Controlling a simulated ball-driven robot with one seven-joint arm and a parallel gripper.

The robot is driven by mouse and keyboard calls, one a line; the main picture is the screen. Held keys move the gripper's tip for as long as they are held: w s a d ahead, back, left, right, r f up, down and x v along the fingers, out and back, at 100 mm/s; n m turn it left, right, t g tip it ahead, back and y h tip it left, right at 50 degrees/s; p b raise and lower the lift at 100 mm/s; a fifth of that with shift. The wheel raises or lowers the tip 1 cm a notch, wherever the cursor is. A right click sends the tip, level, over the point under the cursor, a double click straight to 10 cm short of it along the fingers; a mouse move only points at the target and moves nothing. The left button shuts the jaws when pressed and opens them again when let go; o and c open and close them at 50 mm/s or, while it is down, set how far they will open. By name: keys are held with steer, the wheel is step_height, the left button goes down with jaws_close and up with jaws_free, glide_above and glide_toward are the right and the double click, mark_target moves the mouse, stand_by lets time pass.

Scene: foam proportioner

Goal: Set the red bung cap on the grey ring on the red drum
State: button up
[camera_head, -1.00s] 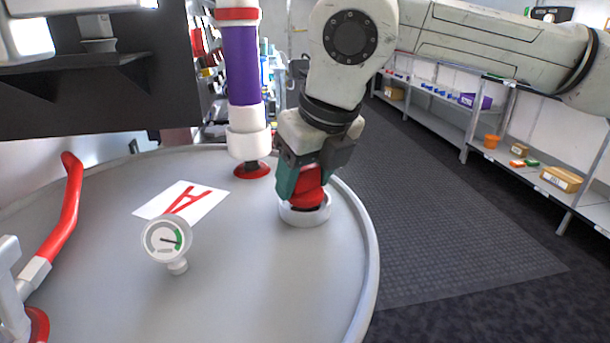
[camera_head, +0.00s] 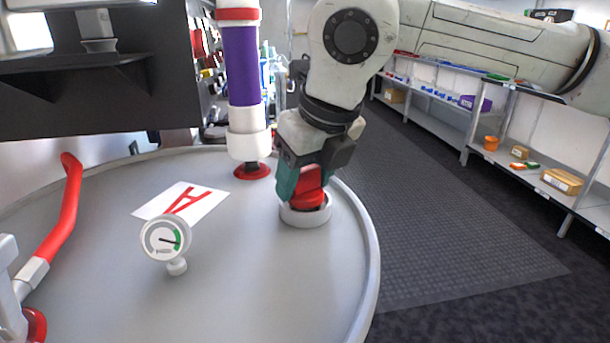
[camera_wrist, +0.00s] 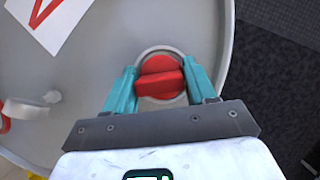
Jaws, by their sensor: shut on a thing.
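The red bung cap (camera_head: 308,189) is between the teal fingers of my gripper (camera_head: 301,186). In the wrist view the cap (camera_wrist: 161,78) shows a raised bar across its top, with a finger of my gripper (camera_wrist: 161,90) at either side. The cap is at the grey ring (camera_head: 306,216), inside its rim as seen from above; the ring (camera_wrist: 146,53) shows around it. The ring is on the grey top of the drum (camera_head: 240,290). My gripper is shut on the cap. Whether the cap's underside touches the ring is hidden.
A pressure gauge (camera_head: 166,240) stands on the drum top beside a white card with a red A (camera_head: 165,207). A purple and white pipe (camera_head: 242,70) rises behind, left of my gripper. A red lever (camera_head: 63,218) is at the left. Shelves (camera_head: 480,140) stand right, beyond open floor.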

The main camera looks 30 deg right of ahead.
steer(key=shift+f, duration=0.2)
steer(key=shift+r+p, duration=0.3)
steer(key=shift+r, duration=0.5)
steer(key=shift+f+b, duration=0.85)
steer(key=shift+b, duration=0.05)
stand_by(1.2)
steer(key=shift+r, duration=0.25)
steer(key=shift+r+p, duration=0.35)
steer(key=shift+r, duration=0.25)
stand_by(1.0)
steer(key=shift+f+b, duration=0.75)
steer(key=shift+f, duration=0.05)
steer(key=o, duration=0.8)
steer(key=shift+c, duration=0.2)
